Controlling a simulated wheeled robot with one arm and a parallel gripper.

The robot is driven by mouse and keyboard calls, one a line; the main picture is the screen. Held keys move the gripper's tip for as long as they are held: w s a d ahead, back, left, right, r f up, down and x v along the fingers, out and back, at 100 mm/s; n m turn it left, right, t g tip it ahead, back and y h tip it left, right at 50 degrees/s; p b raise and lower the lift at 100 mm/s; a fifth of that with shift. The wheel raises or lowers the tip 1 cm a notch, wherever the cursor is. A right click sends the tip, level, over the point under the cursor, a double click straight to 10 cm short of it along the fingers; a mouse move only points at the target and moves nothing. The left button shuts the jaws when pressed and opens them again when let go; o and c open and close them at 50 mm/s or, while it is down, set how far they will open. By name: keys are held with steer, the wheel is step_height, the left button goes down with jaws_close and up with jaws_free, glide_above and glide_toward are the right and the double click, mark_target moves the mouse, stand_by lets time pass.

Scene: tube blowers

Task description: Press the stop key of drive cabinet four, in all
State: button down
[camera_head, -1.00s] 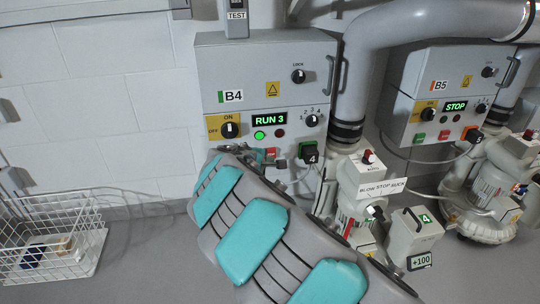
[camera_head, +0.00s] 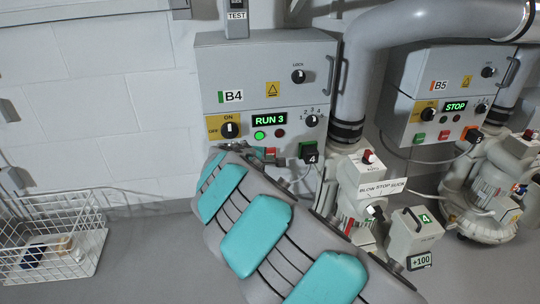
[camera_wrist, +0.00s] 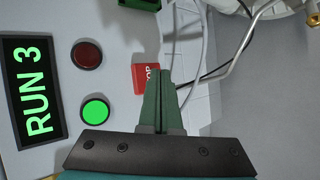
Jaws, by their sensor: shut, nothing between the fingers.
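Drive cabinet B4 (camera_head: 262,70) is grey and stands at the centre of the head view. Its display (camera_head: 269,118) reads RUN 3 in green, and it also shows in the wrist view (camera_wrist: 36,88). The green lamp (camera_wrist: 95,111) is lit and the red lamp (camera_wrist: 87,55) is dark. The red stop key (camera_wrist: 144,78) shows in the wrist view, its lettering partly covered by a fingertip. My gripper (camera_wrist: 164,73) is shut and empty, its tips at the key's edge. Whether they touch it I cannot tell. My arm largely hides the gripper in the head view.
Cabinet B5 (camera_head: 408,82) at the right has a display reading STOP. A thick grey pipe (camera_head: 349,95) and a blower (camera_head: 360,185) stand right of B4. A wire basket (camera_head: 75,195) is at left.

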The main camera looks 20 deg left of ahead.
steer(key=shift+w+a, duration=0.2)
steer(key=shift+w, duration=0.1)
stand_by(0.4)
steer(key=shift+s, duration=0.1)
steer(key=shift+s+d, duration=0.45)
steer(key=shift+s, duration=0.15)
stand_by(0.4)
steer(key=shift+s+d, duration=0.45)
steer(key=shift+s, duration=0.25)
steer(key=shift+s+d, duration=0.45)
steer(key=shift+s, duration=0.3)
steer(key=shift+s+d, duration=0.45)
steer(key=shift+s, duration=0.25)
